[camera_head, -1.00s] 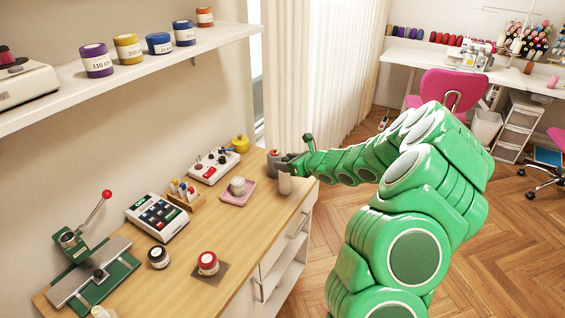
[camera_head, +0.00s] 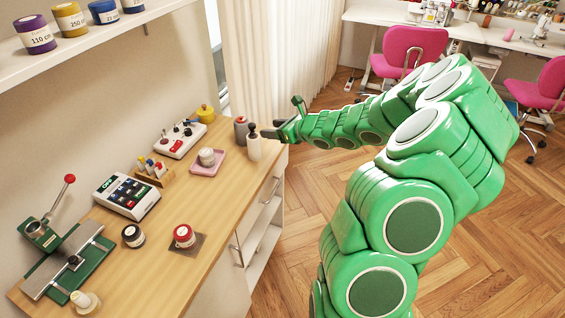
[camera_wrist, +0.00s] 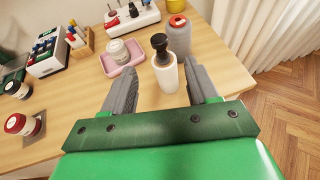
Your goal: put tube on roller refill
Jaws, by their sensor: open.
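A white upright tube (camera_head: 254,149) stands near the right end of the wooden counter, with a black rounded piece (camera_head: 252,130) sticking up from its top. In the wrist view, the white tube (camera_wrist: 167,75) and the black piece (camera_wrist: 160,47) stand between my two grey fingers. How the black piece sits inside the tube is hidden. My gripper (camera_wrist: 161,67) is open, one finger on each side of the tube, with visible gaps. In the head view my gripper (camera_head: 273,133) is just right of the tube.
A grey canister with a red top (camera_head: 241,130) stands close behind the tube. A pink tray (camera_head: 207,166) with a white jar is to its left. The counter's edge (camera_head: 263,177) is near on the right. The counter between tray and red jar (camera_head: 184,236) is clear.

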